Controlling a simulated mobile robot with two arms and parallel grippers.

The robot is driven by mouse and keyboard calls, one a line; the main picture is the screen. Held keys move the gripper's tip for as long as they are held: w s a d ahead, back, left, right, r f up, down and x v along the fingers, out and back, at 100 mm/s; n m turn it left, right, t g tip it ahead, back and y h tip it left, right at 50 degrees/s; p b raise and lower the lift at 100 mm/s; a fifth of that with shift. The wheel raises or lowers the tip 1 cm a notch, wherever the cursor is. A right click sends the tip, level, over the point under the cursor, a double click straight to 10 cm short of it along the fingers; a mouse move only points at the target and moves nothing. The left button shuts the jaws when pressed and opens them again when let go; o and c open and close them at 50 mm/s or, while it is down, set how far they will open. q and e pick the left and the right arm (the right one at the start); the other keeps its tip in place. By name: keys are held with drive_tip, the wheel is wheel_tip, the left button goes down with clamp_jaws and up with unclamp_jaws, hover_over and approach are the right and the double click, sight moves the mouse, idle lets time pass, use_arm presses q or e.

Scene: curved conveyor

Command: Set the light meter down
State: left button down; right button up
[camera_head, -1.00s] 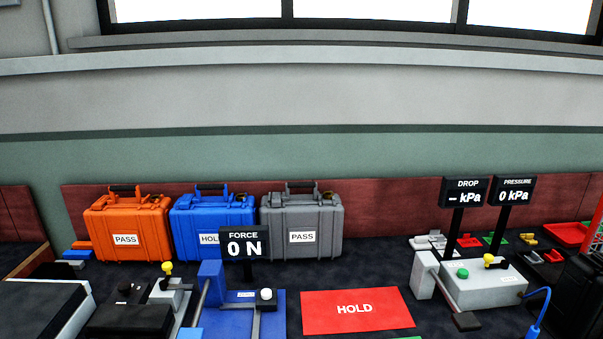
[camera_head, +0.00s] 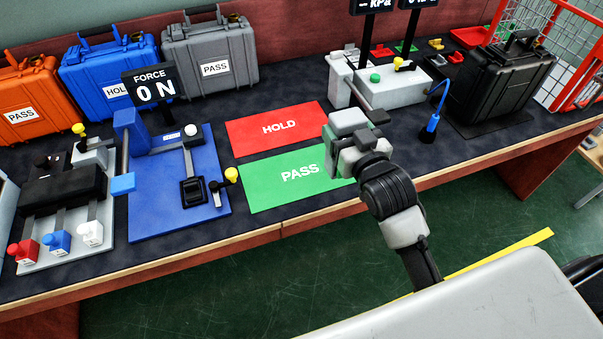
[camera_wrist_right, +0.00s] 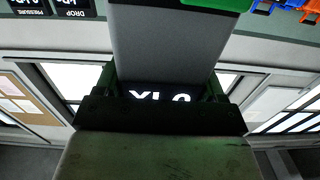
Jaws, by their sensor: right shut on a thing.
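My right gripper (camera_head: 352,142) is shut on the light meter (camera_head: 346,121), a grey block at the far end of my arm. In the head view it appears over the right part of the green PASS mat (camera_head: 264,191) and covers some of it. I cannot tell whether it touches the mat. In the right wrist view the light meter (camera_wrist_right: 165,45) sits between the fingers. Its dark display reads "0 lx" upside down. My left gripper is not in view.
A red HOLD mat (camera_head: 250,136) lies behind the green one. A blue force fixture (camera_head: 160,215) stands left, and a grey pressure unit (camera_head: 395,92) and black case (camera_head: 500,85) stand right. The table's wooden front edge (camera_head: 310,216) runs below the mats.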

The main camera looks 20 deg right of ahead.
drive_tip(key=shift+w+d+r, duration=0.45)
drive_tip(key=shift+w+r, duration=0.05)
drive_tip(key=shift+w, duration=0.4)
drive_tip(key=w+a+f, duration=0.7)
drive_tip(key=w+f, duration=0.1)
drive_tip(key=f, duration=0.2)
drive_tip(key=shift+w+a+f+b, duration=0.2)
drive_tip(key=shift+a+f+b, duration=0.1)
drive_tip(key=shift+b, duration=0.1)
drive_tip(key=shift+f, duration=0.15)
drive_tip(key=o, duration=1)
